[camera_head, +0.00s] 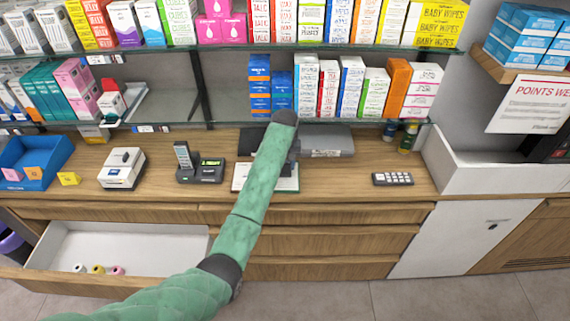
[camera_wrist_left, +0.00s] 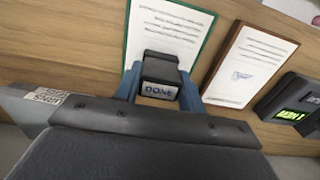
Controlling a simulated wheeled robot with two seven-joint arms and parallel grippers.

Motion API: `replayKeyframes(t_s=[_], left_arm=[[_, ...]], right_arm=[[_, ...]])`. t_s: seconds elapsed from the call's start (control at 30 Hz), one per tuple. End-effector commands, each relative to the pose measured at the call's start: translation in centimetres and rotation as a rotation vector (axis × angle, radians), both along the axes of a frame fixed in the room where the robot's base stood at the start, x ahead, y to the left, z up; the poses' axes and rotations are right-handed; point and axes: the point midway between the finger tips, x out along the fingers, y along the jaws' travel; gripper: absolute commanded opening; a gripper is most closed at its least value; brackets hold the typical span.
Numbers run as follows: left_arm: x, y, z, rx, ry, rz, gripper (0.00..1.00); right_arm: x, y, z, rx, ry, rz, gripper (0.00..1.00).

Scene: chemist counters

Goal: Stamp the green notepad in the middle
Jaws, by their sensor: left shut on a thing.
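My left gripper (camera_wrist_left: 159,90) is shut on a dark stamp (camera_wrist_left: 160,70) labelled DONE, with a blue finger on each side of it. In the left wrist view the stamp overlaps the near end of the green-edged notepad (camera_wrist_left: 166,30), whose white sheet has printed lines. I cannot tell whether the stamp touches the sheet. In the head view a part of this notepad (camera_head: 287,185) shows right of my left forearm, which hides most of the gripper and stamp. A brown-edged notepad (camera_wrist_left: 250,65) with a bluish mark lies beside it.
A phone with a green display (camera_head: 202,172) and a white card machine (camera_head: 121,170) stand to the left. A keypad (camera_head: 392,179) lies to the right. An open drawer (camera_head: 120,239) holds small rolls. Shelves of boxes hang behind the counter.

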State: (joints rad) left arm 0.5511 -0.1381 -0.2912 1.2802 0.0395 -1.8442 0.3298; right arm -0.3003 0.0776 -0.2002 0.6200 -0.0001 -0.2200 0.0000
Motion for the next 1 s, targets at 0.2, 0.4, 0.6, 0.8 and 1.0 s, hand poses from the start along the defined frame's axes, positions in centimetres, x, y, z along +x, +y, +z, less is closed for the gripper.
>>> replayKeyframes(t_s=[0.2, 0.4, 0.6, 0.8, 1.0], left_arm=[[-0.1, 0.0, -0.3, 0.001, 0.004, 0.0, 0.25], [-0.1, 0.0, -0.3, 0.001, 0.004, 0.0, 0.25], [-0.1, 0.0, 0.8, 0.001, 0.003, 0.0, 0.25], [-0.1, 0.0, 2.2, 0.0, 0.002, 0.0, 0.25], [0.0, 0.0, 3.5, 0.0, 0.001, 0.0, 0.25]], right_arm=[[0.0, 0.8, -0.1, 0.006, 0.0, 0.001, 0.36], [0.0, 0.1, -0.1, 0.001, 0.0, 0.001, 0.36], [0.0, -0.7, 0.0, -0.006, 0.0, 0.0, 0.36], [0.1, -1.0, 0.0, -0.008, -0.001, 0.001, 0.36], [0.1, -0.7, 0.0, -0.006, 0.0, 0.0, 0.36]])
